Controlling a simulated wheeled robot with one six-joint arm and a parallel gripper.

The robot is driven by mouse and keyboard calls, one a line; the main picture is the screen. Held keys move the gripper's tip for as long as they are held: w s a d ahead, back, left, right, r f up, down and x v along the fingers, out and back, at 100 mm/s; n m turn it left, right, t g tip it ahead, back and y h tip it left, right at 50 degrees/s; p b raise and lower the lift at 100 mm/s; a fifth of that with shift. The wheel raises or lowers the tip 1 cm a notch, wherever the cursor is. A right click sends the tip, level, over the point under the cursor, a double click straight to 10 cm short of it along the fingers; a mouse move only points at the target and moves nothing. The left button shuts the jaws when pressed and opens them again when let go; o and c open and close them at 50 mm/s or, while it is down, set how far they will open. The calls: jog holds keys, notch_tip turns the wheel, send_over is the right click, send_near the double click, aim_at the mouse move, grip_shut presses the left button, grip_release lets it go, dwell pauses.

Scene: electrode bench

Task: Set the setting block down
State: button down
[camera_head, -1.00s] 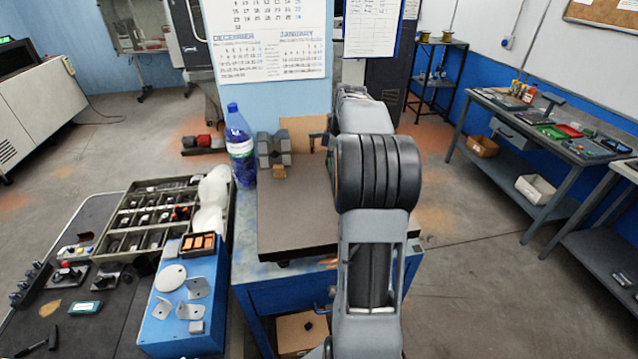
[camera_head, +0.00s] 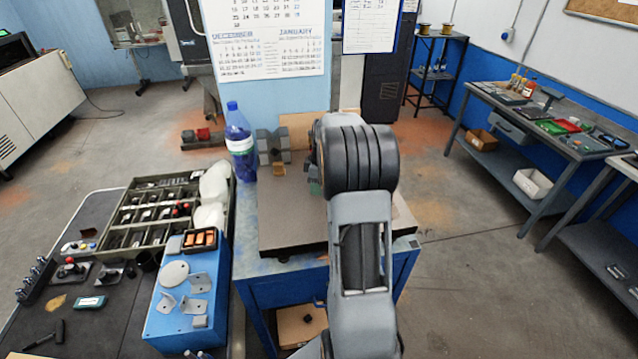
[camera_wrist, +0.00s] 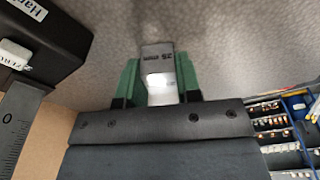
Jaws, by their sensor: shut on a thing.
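My gripper (camera_wrist: 158,75) shows in the wrist view with its two green fingers shut on a small pale metal block, the setting block (camera_wrist: 160,62), which bears a dark marking. The block sits between the fingers, with the grey speckled plate (camera_wrist: 225,40) behind it. I cannot tell whether the block touches the plate. In the head view my arm hides the block and most of the gripper, over the right part of the dark plate (camera_head: 277,225) on the blue stand.
A black instrument (camera_wrist: 55,45) with a ruled scale (camera_wrist: 18,120) stands close at left in the wrist view. In the head view a grey metal block (camera_head: 270,147) and a blue bottle (camera_head: 240,140) stand by the plate's back left. The plate's front left is clear.

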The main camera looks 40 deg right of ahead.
jog(key=shift+f, duration=0.1)
jog(key=c, duration=0.8)
grip_release()
